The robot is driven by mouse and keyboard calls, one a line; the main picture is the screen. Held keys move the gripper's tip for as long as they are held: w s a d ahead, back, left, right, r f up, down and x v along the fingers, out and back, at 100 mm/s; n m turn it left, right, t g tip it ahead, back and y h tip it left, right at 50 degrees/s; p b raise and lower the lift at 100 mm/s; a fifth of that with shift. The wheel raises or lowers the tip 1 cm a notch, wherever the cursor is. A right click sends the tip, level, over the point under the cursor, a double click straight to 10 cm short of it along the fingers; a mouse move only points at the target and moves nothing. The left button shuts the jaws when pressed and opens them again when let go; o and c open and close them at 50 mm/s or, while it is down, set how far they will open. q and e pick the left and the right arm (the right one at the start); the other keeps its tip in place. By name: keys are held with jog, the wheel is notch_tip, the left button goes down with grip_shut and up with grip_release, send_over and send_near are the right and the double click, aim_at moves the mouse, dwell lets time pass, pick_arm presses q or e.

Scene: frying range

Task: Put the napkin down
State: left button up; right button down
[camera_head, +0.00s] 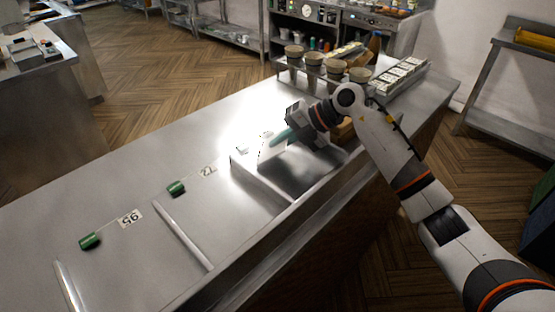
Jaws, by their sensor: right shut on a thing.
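My right gripper (287,133) reaches in from the right over the far part of the steel counter (120,180). It is shut on a small teal thing (281,138), which I take to be the napkin. The teal thing is close above a white card (266,152) at the edge of a recessed steel bay. I cannot tell whether it touches the surface. The gripper hides part of it. My left gripper is not in view.
Two green rolls (90,241) and (176,188) lie beside number cards (131,219) and (208,170). Raised metal dividers (182,235) split the counter's near side. Several cups (335,68) stand in a rack at the far end, beside a tray (402,76). The counter's left side is mostly clear.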

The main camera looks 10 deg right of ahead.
jog(key=c, duration=1.8)
grip_release()
jog(key=shift+o, duration=0.2)
jog(key=shift+d+r, duration=0.1)
jog(key=shift+r, duration=0.05)
jog(key=shift+d+r+p, duration=0.2)
jog(key=shift+r+p, duration=0.05)
jog(key=shift+p, duration=0.05)
jog(key=p+v, duration=0.3)
jog(key=v, duration=0.3)
jog(key=shift+s, duration=0.1)
jog(key=shift+s+d+r, duration=0.2)
jog(key=shift+d+r, duration=0.1)
jog(key=shift+d, duration=0.2)
